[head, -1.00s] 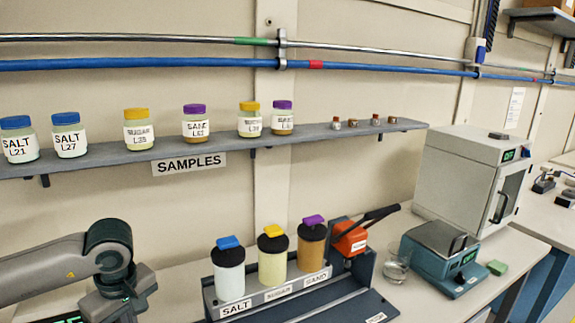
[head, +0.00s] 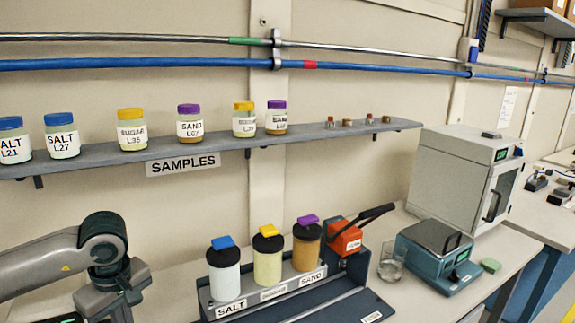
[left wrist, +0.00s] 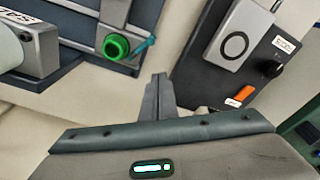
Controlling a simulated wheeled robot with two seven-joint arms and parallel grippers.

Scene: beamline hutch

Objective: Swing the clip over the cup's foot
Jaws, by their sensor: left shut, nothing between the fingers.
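In the left wrist view a bright green round part (left wrist: 116,46), perhaps the cup, sits at the edge of a dark-framed grey fixture. A small teal lever (left wrist: 145,47), perhaps the clip, sticks out beside it to the right; I cannot tell whether it overlaps the green part's foot. My left gripper (left wrist: 158,82) has its fingers together and empty, below and right of the green part and apart from it in the picture. In the head view only my left arm shows at lower left; its fingertips are out of frame. My right gripper is not in view.
In the left wrist view a black panel (left wrist: 205,80) with a grey box, a knob and an orange switch lies to the right. In the head view a rack (head: 268,293) of capped jars, a clear glass (head: 391,267) and a teal device (head: 428,262) stand on the bench.

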